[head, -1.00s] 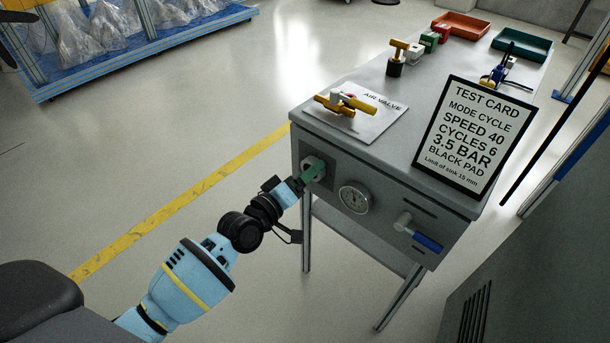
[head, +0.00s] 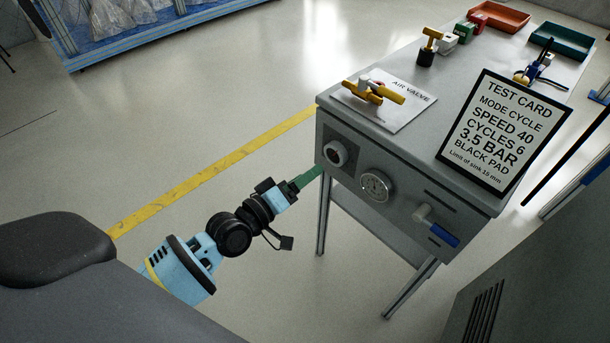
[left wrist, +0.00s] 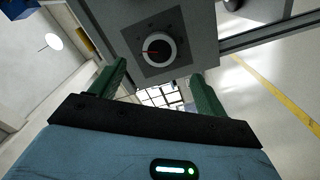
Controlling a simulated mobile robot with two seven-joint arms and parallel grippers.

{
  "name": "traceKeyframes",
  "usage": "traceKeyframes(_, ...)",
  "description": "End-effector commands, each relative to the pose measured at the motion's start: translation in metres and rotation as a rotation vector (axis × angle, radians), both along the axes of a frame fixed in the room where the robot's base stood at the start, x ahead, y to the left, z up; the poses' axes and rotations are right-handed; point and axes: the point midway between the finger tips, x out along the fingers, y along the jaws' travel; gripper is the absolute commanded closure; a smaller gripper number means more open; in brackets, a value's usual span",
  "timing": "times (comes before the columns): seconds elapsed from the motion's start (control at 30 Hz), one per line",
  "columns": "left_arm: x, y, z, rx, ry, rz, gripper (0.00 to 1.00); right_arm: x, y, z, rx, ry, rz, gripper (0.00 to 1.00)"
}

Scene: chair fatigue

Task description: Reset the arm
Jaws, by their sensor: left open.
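My left arm comes in from the left in the head view. Its gripper (head: 308,178) is just left of the grey test bench (head: 400,170), apart from the round knob (head: 335,153) on the bench's front panel. In the left wrist view the gripper's two green fingers (left wrist: 155,85) are spread, with nothing between them. The knob (left wrist: 158,50) is ahead of them there, a dark dial with a red mark and a white ring on a dark square plate. My right gripper is not in view.
The panel also holds a pressure gauge (head: 376,185) and a blue-handled lever (head: 440,232). On top are a yellow air valve (head: 372,92), a test card (head: 503,133), an orange tray (head: 500,16) and a teal tray (head: 560,42). The floor around the yellow line (head: 210,173) is clear.

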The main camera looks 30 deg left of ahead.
Motion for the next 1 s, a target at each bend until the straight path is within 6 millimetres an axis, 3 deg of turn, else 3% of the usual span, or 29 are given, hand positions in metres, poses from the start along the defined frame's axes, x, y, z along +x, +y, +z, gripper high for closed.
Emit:
traceKeyframes(0.3,-0.001,-0.001,0.0,0.002,0.002,-0.001,0.25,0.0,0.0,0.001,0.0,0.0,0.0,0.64)
traceKeyframes(0.47,-0.024,-0.005,-0.008,0.06,0.04,-0.003,0.25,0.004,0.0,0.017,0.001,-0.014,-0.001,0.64)
traceKeyframes(0.57,-0.057,-0.01,-0.019,0.151,0.093,-0.011,0.25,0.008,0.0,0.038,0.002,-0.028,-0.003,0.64)
traceKeyframes(0.8,-0.162,-0.019,-0.039,0.426,0.24,-0.058,0.25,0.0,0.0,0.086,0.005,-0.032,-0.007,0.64)
traceKeyframes(1.0,-0.249,-0.02,-0.03,0.657,0.342,-0.123,0.25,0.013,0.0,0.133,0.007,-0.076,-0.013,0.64)
